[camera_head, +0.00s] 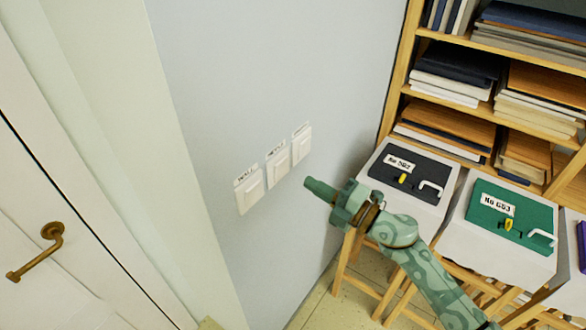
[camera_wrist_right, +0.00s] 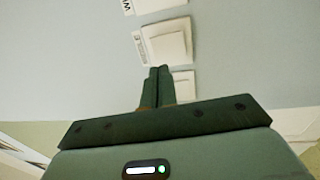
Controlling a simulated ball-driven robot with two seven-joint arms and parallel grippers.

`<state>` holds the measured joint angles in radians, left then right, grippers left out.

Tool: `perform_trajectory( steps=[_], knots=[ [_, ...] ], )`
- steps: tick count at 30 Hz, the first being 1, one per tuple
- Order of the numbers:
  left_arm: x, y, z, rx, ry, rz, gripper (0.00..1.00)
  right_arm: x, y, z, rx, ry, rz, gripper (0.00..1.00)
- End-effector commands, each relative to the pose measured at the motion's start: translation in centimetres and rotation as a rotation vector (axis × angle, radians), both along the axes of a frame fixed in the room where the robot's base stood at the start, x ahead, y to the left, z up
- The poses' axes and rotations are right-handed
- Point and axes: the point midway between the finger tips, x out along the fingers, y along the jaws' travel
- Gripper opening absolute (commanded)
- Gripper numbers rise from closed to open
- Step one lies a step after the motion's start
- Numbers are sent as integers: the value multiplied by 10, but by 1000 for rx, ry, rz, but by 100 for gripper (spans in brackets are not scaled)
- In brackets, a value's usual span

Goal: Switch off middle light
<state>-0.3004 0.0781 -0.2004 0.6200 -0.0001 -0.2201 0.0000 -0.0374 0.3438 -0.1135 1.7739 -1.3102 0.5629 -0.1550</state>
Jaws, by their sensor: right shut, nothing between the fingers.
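Three white light switches with small labels sit in a slanting row on the grey-blue wall. The middle switch (camera_head: 278,166) lies between the left switch (camera_head: 249,190) and the right switch (camera_head: 301,144). In the wrist view the middle switch (camera_wrist_right: 168,44) shows just beyond my fingertips, with another switch above it and one partly hidden behind the fingers. My right gripper (camera_head: 309,184) is shut and empty, its tip pointing at the wall to the right of and a little below the middle switch. It appears apart from the switches. My left gripper is out of view.
A white door with a brass handle (camera_head: 42,252) is at the left. On the right stand a dark-topped box (camera_head: 413,170) and a green-topped box (camera_head: 511,213) on wooden stools, close to my right arm. A wooden shelf (camera_head: 395,75) with books and boards stands behind.

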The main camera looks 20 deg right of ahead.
Motion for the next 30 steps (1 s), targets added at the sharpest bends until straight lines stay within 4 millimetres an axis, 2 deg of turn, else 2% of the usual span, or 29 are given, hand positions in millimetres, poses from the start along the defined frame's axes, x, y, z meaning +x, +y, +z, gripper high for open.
perform_trajectory(
  steps=[3,10,30],
  knots=[
    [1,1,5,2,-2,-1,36,20,15,5,1,-2,0,0],
    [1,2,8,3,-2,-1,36,44,33,7,1,0,-1,0],
    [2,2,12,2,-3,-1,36,52,41,9,1,1,0,0]
  ],
)
